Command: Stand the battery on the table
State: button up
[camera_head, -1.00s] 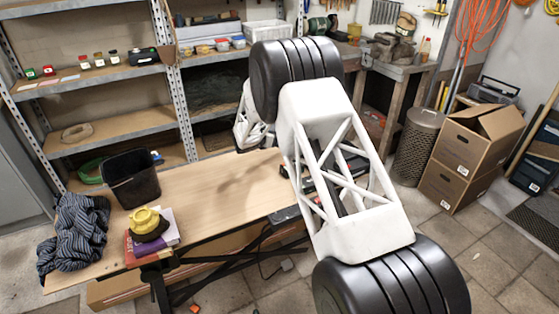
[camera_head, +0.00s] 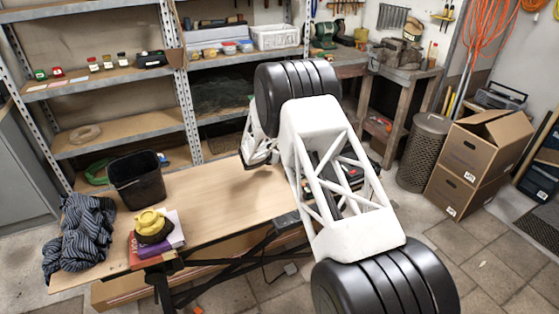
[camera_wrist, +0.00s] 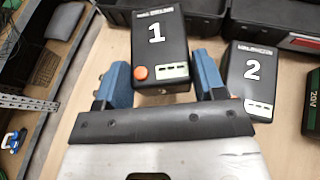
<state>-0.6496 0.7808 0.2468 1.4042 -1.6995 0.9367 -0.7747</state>
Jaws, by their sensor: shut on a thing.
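In the wrist view, a black battery marked 1 (camera_wrist: 158,40) with an orange button stands between the two blue fingers of my gripper (camera_wrist: 162,70). The fingers are shut on its sides. A second black battery marked 2 (camera_wrist: 248,75) lies just right of the right finger. Part of another black block marked 20V (camera_wrist: 311,103) shows at the right edge. In the head view, my arm hides the batteries and most of the gripper. The wooden table (camera_head: 215,190) shows left of my arm. I cannot tell the gap between the held battery and the table.
Black open trays (camera_wrist: 185,22) lie behind the batteries in the wrist view. In the head view, a black bin (camera_head: 135,180), books with a yellow-topped object (camera_head: 152,225) and a striped cloth (camera_head: 85,235) occupy the table's left end. The table's middle is bare.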

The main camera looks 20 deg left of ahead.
jog(key=shift+f, duration=1.75)
jog(key=shift+f, duration=0.15)
jog(key=o, duration=0.9)
jog(key=shift+f, duration=0.1)
jog(key=shift+r, duration=0.2)
jog(key=shift+v, duration=5.95)
jog(key=shift+d, duration=0.1)
